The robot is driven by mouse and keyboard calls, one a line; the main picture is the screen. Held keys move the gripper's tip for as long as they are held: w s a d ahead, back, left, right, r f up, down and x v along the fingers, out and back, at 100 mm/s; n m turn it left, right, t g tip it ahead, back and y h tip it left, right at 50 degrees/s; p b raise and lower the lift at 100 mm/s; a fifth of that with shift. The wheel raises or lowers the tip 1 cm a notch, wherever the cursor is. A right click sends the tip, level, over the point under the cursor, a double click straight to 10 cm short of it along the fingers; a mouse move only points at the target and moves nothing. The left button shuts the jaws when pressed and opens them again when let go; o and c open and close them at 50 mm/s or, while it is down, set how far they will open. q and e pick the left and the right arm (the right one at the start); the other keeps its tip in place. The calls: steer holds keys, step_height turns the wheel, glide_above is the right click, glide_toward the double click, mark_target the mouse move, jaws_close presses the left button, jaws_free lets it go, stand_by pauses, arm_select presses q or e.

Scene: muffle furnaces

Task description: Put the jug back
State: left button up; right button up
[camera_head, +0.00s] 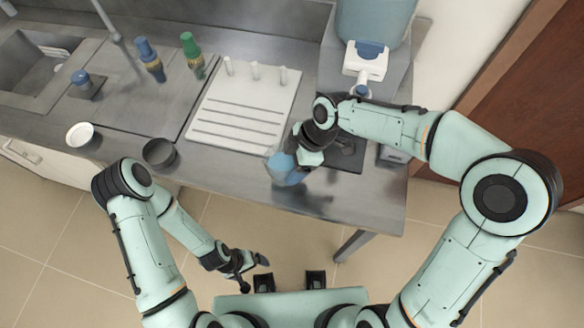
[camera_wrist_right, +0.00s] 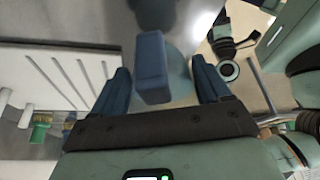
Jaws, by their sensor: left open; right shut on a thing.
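The jug (camera_head: 287,169) is translucent blue and is held over the front part of the steel counter, left of the dark square plate. My right gripper (camera_head: 300,150) is shut on it; the arm partly hides the jug's top. In the right wrist view the jug's blue handle (camera_wrist_right: 151,68) stands between the two blue fingers, with its pale body (camera_wrist_right: 178,78) behind. Whether the jug touches the counter is hard to tell. My left gripper (camera_head: 254,276) is open and empty, low over the floor in front of the counter.
A white drying board (camera_head: 240,115) with several pegs lies left of the jug. A water dispenser (camera_head: 365,62) stands at the back right, with a dark square plate (camera_head: 346,152) in front. A white bowl (camera_head: 80,136), dark bowl (camera_head: 159,153) and bottles (camera_head: 192,55) stand left.

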steer(key=shift+f, duration=1.85)
steer(key=shift+f, duration=0.1)
steer(key=shift+f+b, duration=0.15)
steer(key=shift+b, duration=0.15)
steer(key=o, duration=1.2)
steer(key=shift+r, duration=0.4)
steer(key=p+v, duration=0.1)
steer(key=v, duration=1)
steer(key=shift+d+r, duration=0.15)
steer(key=shift+r, duration=0.2)
